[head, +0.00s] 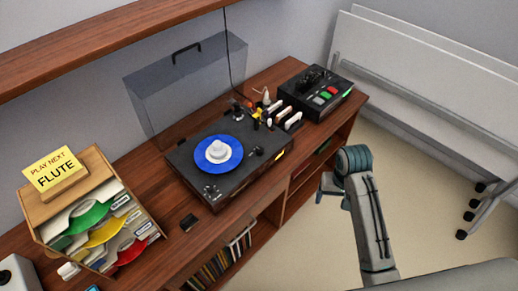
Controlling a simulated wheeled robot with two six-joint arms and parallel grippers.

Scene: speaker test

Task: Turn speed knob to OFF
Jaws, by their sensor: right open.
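A dark record player (190,168) sits on the wooden cabinet top, with a blue disc (208,163) and a white centre piece on it. A small round control with light marks, perhaps the speed knob (211,192), is at the player's front left corner; its setting is too small to read. Another small dark part (256,151) sits on the player's right side. My right gripper (332,192) is open and empty in front of the cabinet, over the floor, well to the right of the player and touching nothing. My left gripper is out of view.
A clear cover (180,90) stands behind the player. A box with red and green buttons (317,98) and several small items are to the right. A record rack with a "PLAY NEXT FLUTE" sign (54,169) stands left. A shelf (110,38) hangs above; white folding tables (420,75) stand right.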

